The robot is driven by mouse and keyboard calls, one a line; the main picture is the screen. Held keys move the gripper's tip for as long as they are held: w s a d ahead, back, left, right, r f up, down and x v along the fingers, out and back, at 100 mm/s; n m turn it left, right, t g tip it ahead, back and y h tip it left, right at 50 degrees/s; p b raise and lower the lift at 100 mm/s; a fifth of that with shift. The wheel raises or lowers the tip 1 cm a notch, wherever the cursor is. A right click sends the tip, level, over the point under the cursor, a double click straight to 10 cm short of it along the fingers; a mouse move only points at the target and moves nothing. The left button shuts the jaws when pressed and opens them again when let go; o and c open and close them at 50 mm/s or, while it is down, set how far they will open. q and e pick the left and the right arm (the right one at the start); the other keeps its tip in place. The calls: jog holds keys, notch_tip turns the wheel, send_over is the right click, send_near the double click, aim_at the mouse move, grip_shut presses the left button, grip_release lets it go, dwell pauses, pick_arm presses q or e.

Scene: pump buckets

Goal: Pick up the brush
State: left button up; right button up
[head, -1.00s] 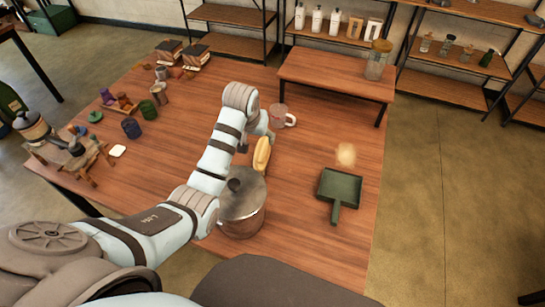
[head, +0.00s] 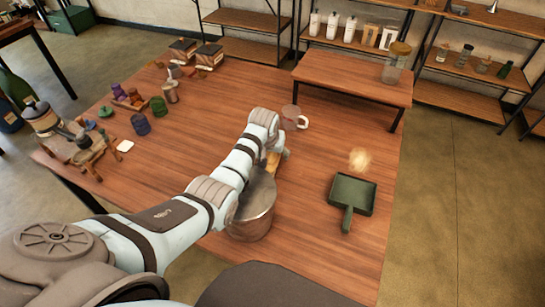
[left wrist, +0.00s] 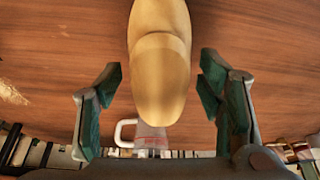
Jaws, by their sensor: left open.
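The brush (head: 272,165), a yellow-tan rounded piece, lies on the table and is mostly hidden by my left arm in the head view. In the left wrist view the brush (left wrist: 160,60) shows large, its rounded end between the fingers. My left gripper (left wrist: 161,88) is open, one finger on each side of the brush, with gaps left and right. In the head view my left gripper (head: 275,152) is over the brush. My right gripper is in neither view.
A green dustpan (head: 352,193) and a tan dusty patch (head: 359,160) lie to the right. A low wooden stand (head: 350,78) is at the back.

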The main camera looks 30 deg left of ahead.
pick_arm(q)
jog(key=shift+f, duration=0.25)
jog(key=shift+c, duration=0.4)
jog(key=c, duration=1.2)
jog(key=shift+r, duration=0.1)
notch_tip(320, 180, up, 20)
jog(key=p, duration=0.3)
jog(key=shift+r, duration=0.2)
